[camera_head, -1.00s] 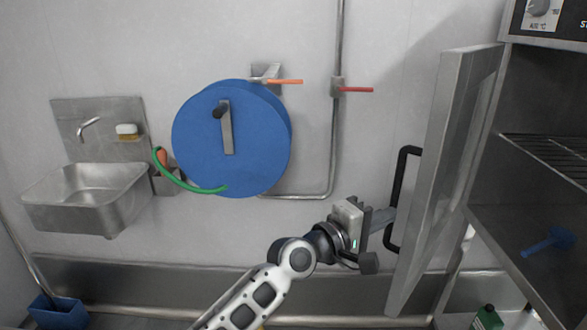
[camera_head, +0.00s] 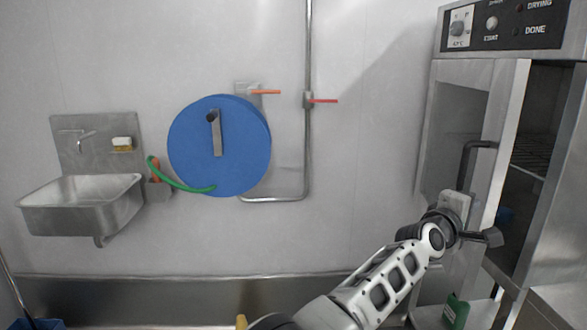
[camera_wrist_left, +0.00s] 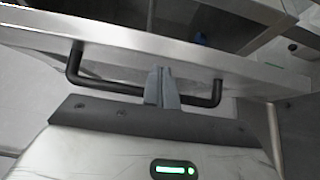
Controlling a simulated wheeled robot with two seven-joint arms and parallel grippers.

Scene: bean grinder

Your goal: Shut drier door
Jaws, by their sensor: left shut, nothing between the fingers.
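The drier door (camera_head: 507,120) is a grey metal panel standing partly open at the right of the head view, with a dark gap at its right side. Its black bar handle (camera_head: 479,147) is on the outer face. My left gripper (camera_head: 485,232) is at the lower part of the door near the handle. In the left wrist view the shut, empty fingers (camera_wrist_left: 162,87) overlap the handle bar (camera_wrist_left: 110,87), close to the door (camera_wrist_left: 130,45); I cannot tell whether they touch it. The drier body (camera_head: 555,160) is at the right. My right gripper is not in view.
A control panel (camera_head: 500,27) tops the drier, and a wire rack (camera_head: 531,155) shows inside. A blue hose reel (camera_head: 218,150) and a sink (camera_head: 80,205) are on the wall at the left. A green object (camera_head: 456,312) lies below the door.

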